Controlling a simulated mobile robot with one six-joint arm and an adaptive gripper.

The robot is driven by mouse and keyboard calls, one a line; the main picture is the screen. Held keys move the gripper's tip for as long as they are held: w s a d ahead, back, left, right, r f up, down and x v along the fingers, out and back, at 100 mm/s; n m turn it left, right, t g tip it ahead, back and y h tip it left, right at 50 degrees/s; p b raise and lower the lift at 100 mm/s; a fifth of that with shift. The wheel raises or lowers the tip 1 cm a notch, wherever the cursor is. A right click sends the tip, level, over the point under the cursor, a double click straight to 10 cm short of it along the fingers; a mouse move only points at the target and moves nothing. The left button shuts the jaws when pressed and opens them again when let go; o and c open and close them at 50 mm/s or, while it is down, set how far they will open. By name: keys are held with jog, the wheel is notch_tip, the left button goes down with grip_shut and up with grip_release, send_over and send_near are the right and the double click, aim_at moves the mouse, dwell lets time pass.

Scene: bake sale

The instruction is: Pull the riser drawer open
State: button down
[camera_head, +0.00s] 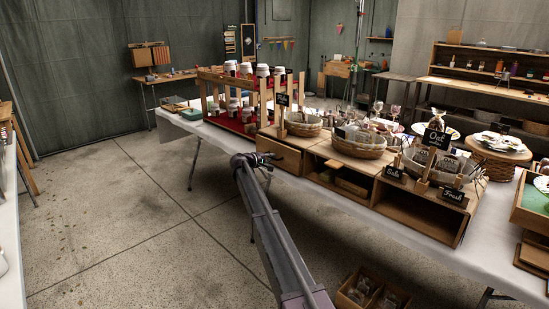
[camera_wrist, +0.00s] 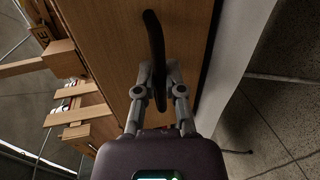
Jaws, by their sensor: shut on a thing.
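The riser drawer (camera_head: 285,159) has a plain wooden front at the left end of the wooden riser (camera_head: 322,153) on the white-clothed table. I cannot tell whether it stands out from the riser. My gripper (camera_head: 262,160) is at the drawer front. In the wrist view, the drawer front (camera_wrist: 105,25) fills the upper middle, and a dark curved handle (camera_wrist: 153,35) stands on it. My gripper (camera_wrist: 157,80) is shut on this handle, with a finger on each side. Part of the handle is hidden between the fingers.
Baskets (camera_head: 358,142) and small signs stand on the riser. A two-tier wooden rack with jars (camera_head: 247,72) stands to the left. The table (camera_head: 390,226) edge runs below the riser. A wooden crate (camera_head: 372,292) sits on the floor. The concrete floor (camera_head: 120,210) at left is clear.

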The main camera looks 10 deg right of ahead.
jog(key=f+v, duration=0.2)
jog(key=v, duration=0.8)
jog(key=shift+s+a, duration=0.15)
jog(key=shift+a, duration=0.1)
jog(key=c, duration=0.7)
grip_release()
jog(key=shift+d, duration=0.15)
